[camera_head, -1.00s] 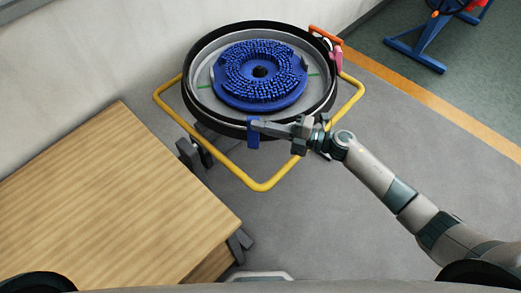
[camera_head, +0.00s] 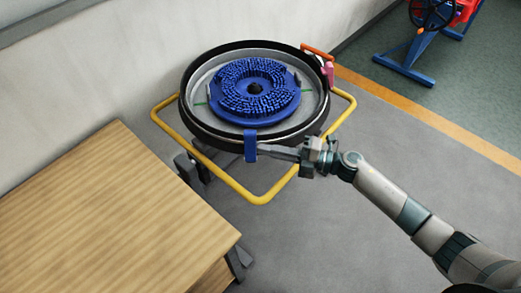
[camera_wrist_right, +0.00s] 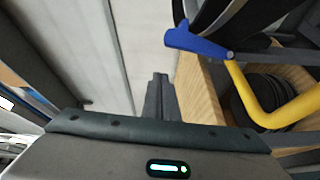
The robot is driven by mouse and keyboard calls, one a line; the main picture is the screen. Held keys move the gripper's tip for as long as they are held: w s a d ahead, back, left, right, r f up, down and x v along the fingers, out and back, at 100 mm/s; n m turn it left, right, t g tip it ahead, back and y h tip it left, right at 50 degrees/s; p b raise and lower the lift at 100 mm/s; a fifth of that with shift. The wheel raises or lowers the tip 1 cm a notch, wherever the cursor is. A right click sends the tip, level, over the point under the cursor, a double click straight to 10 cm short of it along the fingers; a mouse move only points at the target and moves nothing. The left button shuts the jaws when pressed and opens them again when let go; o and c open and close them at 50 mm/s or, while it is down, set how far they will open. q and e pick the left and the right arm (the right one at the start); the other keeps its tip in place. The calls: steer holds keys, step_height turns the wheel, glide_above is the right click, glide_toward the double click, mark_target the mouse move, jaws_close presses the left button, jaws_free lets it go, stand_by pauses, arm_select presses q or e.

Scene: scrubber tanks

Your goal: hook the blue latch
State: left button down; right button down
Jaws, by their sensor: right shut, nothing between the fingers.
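The blue latch (camera_head: 250,146) hangs at the front rim of the round black scrubber tank (camera_head: 205,128). It also shows in the right wrist view (camera_wrist_right: 197,42), near the top. My right gripper (camera_head: 262,150) is shut and empty, with its fingertips right beside the latch in the head view. In the right wrist view its fingers (camera_wrist_right: 160,92) point up the picture, and the latch lies apart from them to the upper right. Whether they touch cannot be told from the head view. A blue brush disc (camera_head: 255,87) lies in the tank. My left gripper is not in view.
A yellow tube frame (camera_head: 262,196) surrounds the tank below the rim. A wooden table (camera_head: 110,210) stands at the left. A pink latch (camera_head: 329,74) and an orange one (camera_head: 317,51) are at the tank's far right. A blue stand (camera_head: 405,65) is at the upper right.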

steer(key=b+v, duration=0.2)
steer(key=v, duration=0.5)
steer(key=shift+b, duration=0.3)
steer(key=shift+r, duration=0.15)
